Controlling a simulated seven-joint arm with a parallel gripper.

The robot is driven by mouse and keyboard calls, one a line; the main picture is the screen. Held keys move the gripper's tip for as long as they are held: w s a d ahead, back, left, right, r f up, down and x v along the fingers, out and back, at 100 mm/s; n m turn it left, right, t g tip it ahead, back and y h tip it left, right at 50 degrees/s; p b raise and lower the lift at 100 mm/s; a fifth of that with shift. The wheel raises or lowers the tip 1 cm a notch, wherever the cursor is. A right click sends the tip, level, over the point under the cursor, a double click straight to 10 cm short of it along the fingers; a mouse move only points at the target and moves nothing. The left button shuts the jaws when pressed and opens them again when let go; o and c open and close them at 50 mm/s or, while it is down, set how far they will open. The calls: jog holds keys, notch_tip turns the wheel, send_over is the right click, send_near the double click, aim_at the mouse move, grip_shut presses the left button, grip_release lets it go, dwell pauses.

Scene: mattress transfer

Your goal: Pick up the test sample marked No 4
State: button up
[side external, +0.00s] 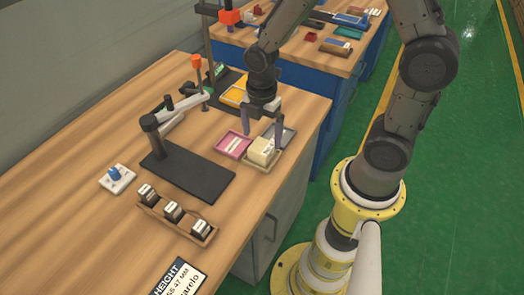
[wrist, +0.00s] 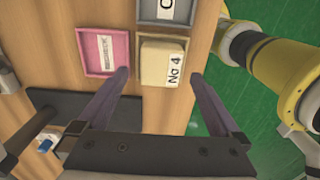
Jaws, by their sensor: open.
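The sample marked No 4 is a beige block (side external: 262,152) in a tan tray (side external: 257,168) near the table's right edge. My gripper (side external: 262,132) is open and empty, pointing down over the tray area. Its two fingers are spread to either side of the block in the wrist view. In the side external view the right fingertip appears close to the block; I cannot tell whether it touches.
A pink tray (side external: 233,144) with a labelled piece and a grey tray (side external: 287,136) adjoin the tan tray. A dark stand with an arm (side external: 190,172) is to the left. A wooden rack (side external: 177,219) holds labelled dark pieces.

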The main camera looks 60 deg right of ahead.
aim_at(262, 146)
jog(key=shift+s+a+f, duration=0.1)
jog(key=shift+f, duration=2.5)
jog(key=c, duration=1.3)
jog(key=shift+r, duration=0.15)
